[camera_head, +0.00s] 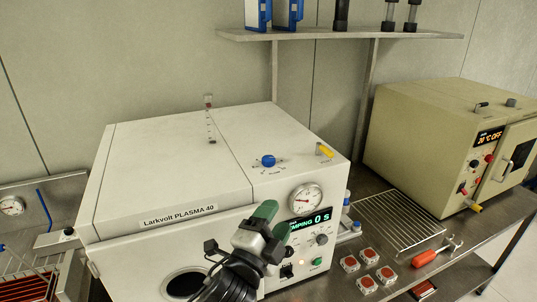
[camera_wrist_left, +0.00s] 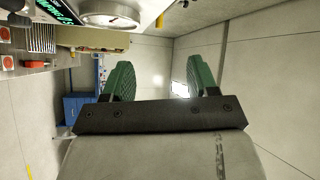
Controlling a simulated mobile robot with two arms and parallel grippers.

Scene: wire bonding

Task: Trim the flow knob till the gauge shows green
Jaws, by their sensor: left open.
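The white Larkvolt PLASMA 40 machine (camera_head: 160,170) stands on the bench. A blue knob (camera_head: 268,160), with small markings around it, sits on its top; I take it for the flow knob. A round white gauge (camera_head: 305,198) is on the front; a green band cannot be made out. The gauge also shows at the top of the left wrist view (camera_wrist_left: 110,13). My left gripper (camera_head: 272,221) has green fingers, is open and empty, and is in front of the machine, below the knob and left of the gauge. It also shows open in the wrist view (camera_wrist_left: 161,78).
At right are a beige oven (camera_head: 420,130), a wire rack (camera_head: 400,220), red-topped pieces (camera_head: 367,283) and a red-handled tool (camera_head: 425,258).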

